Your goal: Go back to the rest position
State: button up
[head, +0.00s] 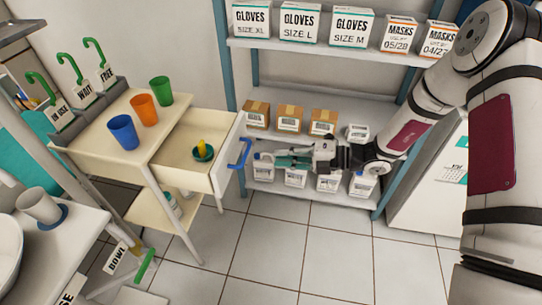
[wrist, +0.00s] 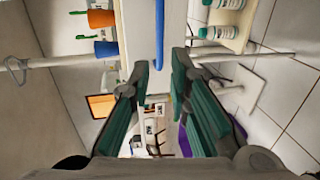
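My gripper (head: 280,160) is at the end of my outstretched arm, in front of the shelf rack in the head view. In the wrist view its two green-padded fingers (wrist: 160,64) are apart with nothing between them. The blue drawer handle (head: 240,154) is just left of the fingertips in the head view. In the wrist view the blue handle (wrist: 159,32) lies beyond the fingertips, and the gripper does not hold it. The drawer (head: 222,160) of the cream cart is pulled out, with a dark green cup and a yellow item inside.
The cart top (head: 95,122) carries blue, orange and green cups. The shelf rack (head: 300,60) behind my gripper holds glove and mask boxes, cartons and white containers. A table with a grey cup (head: 38,205) is at lower left. The tiled floor (head: 300,245) in front is clear.

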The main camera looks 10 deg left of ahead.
jog(key=shift+d, duration=0.2)
jog(key=shift+r, duration=0.15)
jog(key=s+d+r+n+g+h, duration=0.3)
jog(key=s+r+n, duration=0.5)
jog(key=r+n, duration=0.15)
jog(key=s+d+r+n+g+h, duration=0.2)
jog(key=s+d+r+n+h, duration=0.15)
jog(key=s+r+n, duration=0.65)
jog(key=s+d+r+n+t+h, duration=0.2)
jog(key=s+d+n+h, duration=0.3)
jog(key=s+d+n, duration=0.3)
jog(key=s+d+r+n+t+h, duration=0.2)
jog(key=s+d+n+h, duration=0.2)
jog(key=s+d+n, duration=0.45)
notch_tip(320, 180, up, 22)
jog(key=t+p, duration=0.3)
jog(key=p, duration=1.7)
jog(key=shift+s+a+r+n+t, duration=0.25)
jog(key=shift+s+n+t, duration=0.05)
jog(key=shift+n+t, duration=0.1)
